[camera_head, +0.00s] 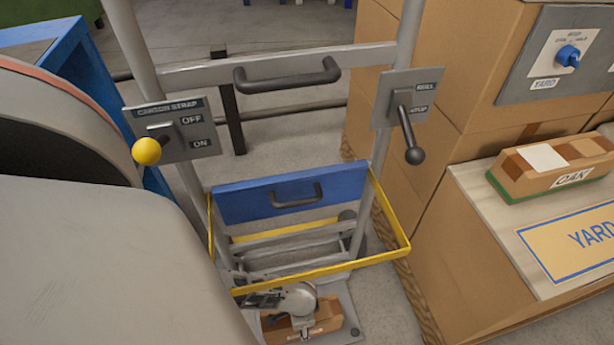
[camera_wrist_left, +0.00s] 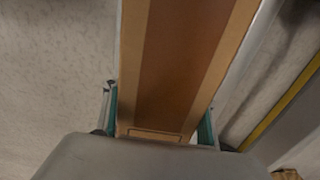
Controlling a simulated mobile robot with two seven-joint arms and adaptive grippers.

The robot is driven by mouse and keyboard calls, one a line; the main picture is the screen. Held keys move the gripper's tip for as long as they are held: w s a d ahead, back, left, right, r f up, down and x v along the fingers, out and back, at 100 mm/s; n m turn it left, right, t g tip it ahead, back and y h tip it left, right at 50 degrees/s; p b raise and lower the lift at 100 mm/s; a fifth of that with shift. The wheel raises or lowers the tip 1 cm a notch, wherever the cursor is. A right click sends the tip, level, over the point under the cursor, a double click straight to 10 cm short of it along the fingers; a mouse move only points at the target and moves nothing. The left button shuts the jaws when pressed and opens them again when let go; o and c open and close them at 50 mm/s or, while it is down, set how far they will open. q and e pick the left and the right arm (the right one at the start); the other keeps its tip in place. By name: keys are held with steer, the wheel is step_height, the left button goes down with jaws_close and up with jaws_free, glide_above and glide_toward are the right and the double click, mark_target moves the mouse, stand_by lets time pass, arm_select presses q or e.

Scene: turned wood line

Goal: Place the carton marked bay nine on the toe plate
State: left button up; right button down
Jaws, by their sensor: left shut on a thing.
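The hand truck stands in the middle, and its grey toe plate (camera_head: 348,310) shows low in the head view. My left gripper (camera_head: 300,318) is over the toe plate, shut on a brown carton (camera_head: 325,316). In the left wrist view the carton (camera_wrist_left: 185,60) runs away between the two fingers of my left gripper (camera_wrist_left: 160,128). A small label shows on its side in the head view, too small to read. I cannot tell whether the carton touches the plate. My right gripper is not in view.
A yellow strap frame (camera_head: 330,268) and a blue panel (camera_head: 265,204) surround the space above the plate. Levers (camera_head: 147,150) (camera_head: 412,150) stick out on both uprights. At right, a block marked OAK (camera_head: 550,172) lies on large cartons beside a YARD sign (camera_head: 575,240).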

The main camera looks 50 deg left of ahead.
arm_select(q)
steer(key=shift+w, duration=0.25)
steer(key=shift+s+f, duration=0.1)
steer(key=shift+f, duration=0.05)
steer(key=o, duration=1.4)
steer(key=shift+c, duration=0.2)
